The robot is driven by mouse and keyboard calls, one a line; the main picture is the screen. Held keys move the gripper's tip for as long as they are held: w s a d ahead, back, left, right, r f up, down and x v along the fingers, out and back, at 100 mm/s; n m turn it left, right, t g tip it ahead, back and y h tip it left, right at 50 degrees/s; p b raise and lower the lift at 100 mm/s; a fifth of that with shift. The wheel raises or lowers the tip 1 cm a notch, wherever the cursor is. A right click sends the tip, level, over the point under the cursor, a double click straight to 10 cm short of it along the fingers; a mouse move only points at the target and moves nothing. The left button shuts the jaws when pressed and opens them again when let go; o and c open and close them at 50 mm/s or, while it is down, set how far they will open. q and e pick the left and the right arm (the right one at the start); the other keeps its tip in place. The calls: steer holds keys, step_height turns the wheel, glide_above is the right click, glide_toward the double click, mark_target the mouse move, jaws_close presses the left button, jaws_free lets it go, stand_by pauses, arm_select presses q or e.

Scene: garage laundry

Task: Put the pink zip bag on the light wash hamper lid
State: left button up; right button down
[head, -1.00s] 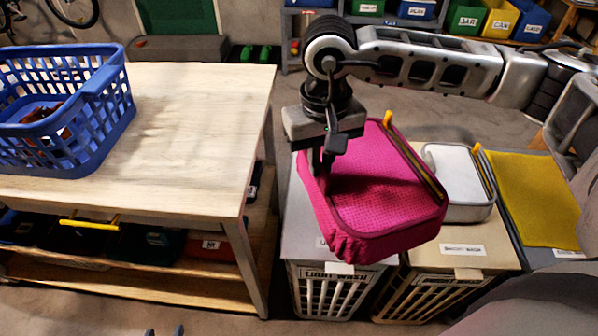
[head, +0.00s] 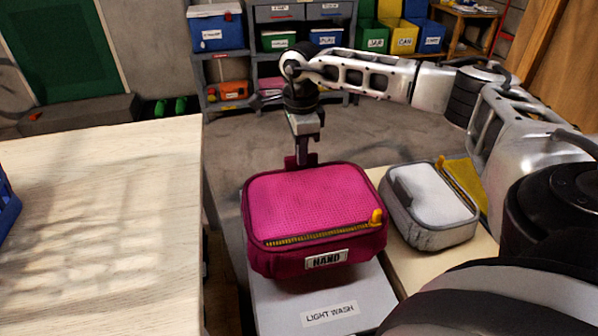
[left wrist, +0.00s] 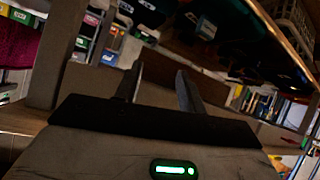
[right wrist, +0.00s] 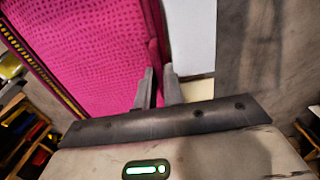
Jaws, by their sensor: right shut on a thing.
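The pink zip bag (head: 315,200), labelled HAND, is over the light wash hamper lid (head: 285,305), roughly level. I cannot tell whether it touches the lid. It covers most of the lid, leaving the front with the LIGHT WASH label in sight. My right gripper (head: 303,160) is shut on the bag's back edge; its fingertips are partly hidden there. The right wrist view shows the bag (right wrist: 95,45) against the fingers (right wrist: 160,86). My left gripper (left wrist: 158,85) is open and empty in the left wrist view, and is out of the head view.
A grey-white zip bag (head: 430,205) lies on the neighbouring beige lid, close on the right. A yellow cloth (head: 468,185) is beyond it. A wooden table (head: 110,220) stands left across a narrow gap, with the blue basket (head: 5,205) at the picture's edge.

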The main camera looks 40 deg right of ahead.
mark_target(301, 168)
step_height(301, 168, down, 6)
steer(key=shift+r, duration=0.15)
steer(key=shift+f, duration=0.25)
steer(key=shift+f, duration=0.15)
steer(key=c, duration=1.5)
jaws_free()
